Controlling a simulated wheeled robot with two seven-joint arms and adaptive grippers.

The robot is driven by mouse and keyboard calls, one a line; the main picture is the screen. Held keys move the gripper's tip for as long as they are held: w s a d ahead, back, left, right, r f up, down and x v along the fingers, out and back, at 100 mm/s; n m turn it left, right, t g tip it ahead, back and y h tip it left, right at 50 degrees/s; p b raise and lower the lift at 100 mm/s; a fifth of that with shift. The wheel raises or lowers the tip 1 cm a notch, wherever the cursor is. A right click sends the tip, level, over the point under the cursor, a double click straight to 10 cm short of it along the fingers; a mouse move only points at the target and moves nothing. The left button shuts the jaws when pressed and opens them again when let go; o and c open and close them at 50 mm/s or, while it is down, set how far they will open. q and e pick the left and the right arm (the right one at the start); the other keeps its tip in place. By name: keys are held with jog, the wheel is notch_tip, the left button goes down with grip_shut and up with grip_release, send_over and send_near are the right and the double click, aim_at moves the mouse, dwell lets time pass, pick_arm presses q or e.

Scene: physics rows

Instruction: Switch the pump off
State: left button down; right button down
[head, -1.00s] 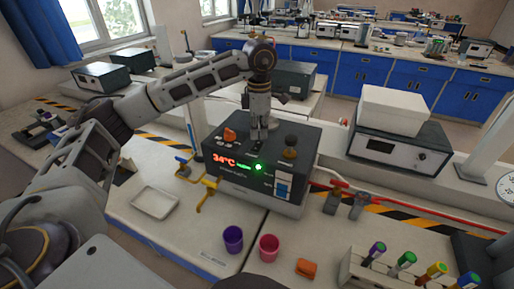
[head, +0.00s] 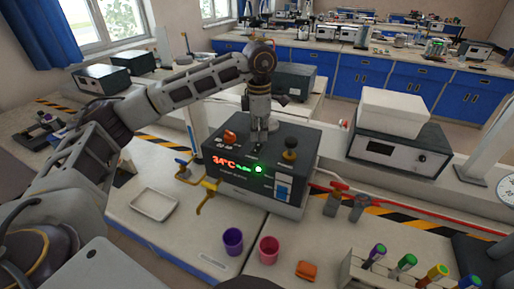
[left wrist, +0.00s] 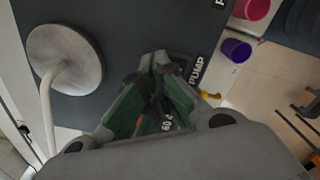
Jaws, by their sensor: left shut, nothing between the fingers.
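A dark box-shaped instrument (head: 235,183) stands on the bench in the head view. Its front shows a red "34°C" readout and a lit green lamp (head: 258,169). My left gripper (head: 258,150) points down at the box top between an orange knob (head: 229,136) and a black knob (head: 290,150). It is shut and empty. In the left wrist view its fingers (left wrist: 160,108) are close beside the PUMP label (left wrist: 196,69) on the dark top. The pump switch is hidden by the fingers, and I cannot tell whether they touch it. My right gripper is not in view.
A purple cup (head: 232,241), a pink cup (head: 269,250) and an orange block (head: 306,270) stand in front of the box. A white tray (head: 154,204) and yellow-handled valve (head: 207,192) are left. Red-handled valve (head: 335,197) is right. A rack (head: 390,275) holds several tubes.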

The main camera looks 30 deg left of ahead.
aim_at(259, 145)
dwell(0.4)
pick_arm(q)
jog(key=shift+f, duration=0.3)
dwell(0.3)
jog(key=shift+f+b, duration=0.85)
jog(key=shift+f, duration=0.15)
dwell(1.2)
jog(key=shift+r, duration=0.1)
jog(key=shift+r+p, duration=0.5)
jog(key=shift+r, duration=0.1)
jog(key=shift+r+p, duration=1.65)
jog(key=shift+r, duration=1.25)
jog(key=shift+f, duration=0.1)
